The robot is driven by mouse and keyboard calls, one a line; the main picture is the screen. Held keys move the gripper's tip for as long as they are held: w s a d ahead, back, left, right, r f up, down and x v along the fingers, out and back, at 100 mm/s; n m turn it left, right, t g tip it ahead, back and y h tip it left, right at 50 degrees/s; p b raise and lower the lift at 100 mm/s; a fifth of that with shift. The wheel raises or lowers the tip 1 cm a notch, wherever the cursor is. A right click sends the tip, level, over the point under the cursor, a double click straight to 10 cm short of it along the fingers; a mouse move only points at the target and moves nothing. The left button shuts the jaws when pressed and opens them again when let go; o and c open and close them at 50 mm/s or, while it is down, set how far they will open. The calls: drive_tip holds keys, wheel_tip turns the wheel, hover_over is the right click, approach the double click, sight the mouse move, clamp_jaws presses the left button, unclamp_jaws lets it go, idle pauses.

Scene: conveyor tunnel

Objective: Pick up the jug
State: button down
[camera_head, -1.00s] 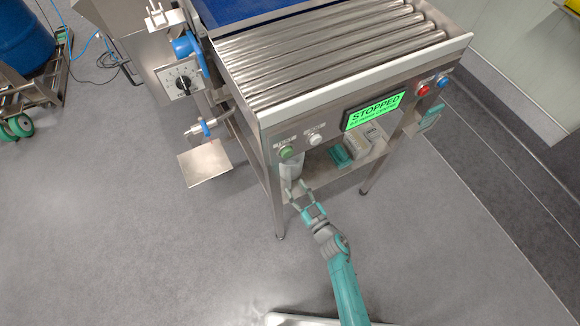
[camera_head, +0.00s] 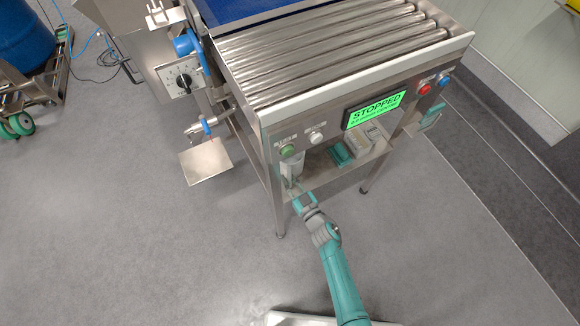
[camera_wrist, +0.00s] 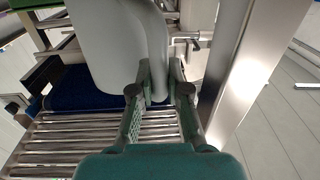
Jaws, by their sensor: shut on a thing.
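The jug (camera_wrist: 103,45) is pale grey-white and fills the upper middle of the wrist view, with its handle (camera_wrist: 156,50) running down its right side. My gripper (camera_wrist: 160,80) has its two fingers closed in around the lower part of the handle. In the head view my gripper (camera_head: 294,190) reaches under the conveyor's front edge to the jug (camera_head: 292,166), which stands at the left end of the lower shelf. The conveyor frame hides the jug's top there. I cannot tell whether the jug's base touches the shelf.
The roller conveyor (camera_head: 330,55) stands above, with a green "STOPPED" display (camera_head: 374,110) and buttons on its front. A steel leg (camera_head: 273,205) is close left of my gripper. The floor in front is clear.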

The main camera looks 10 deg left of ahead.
sight(289, 178)
drive_tip(key=shift+r, duration=0.15)
drive_tip(key=shift+r, duration=0.55)
wheel_tip(289, 178, up, 2)
drive_tip(key=shift+r, duration=0.15)
drive_tip(key=v, duration=1.8)
drive_tip(key=c, duration=1.8)
unclamp_jaws()
clamp_jaws()
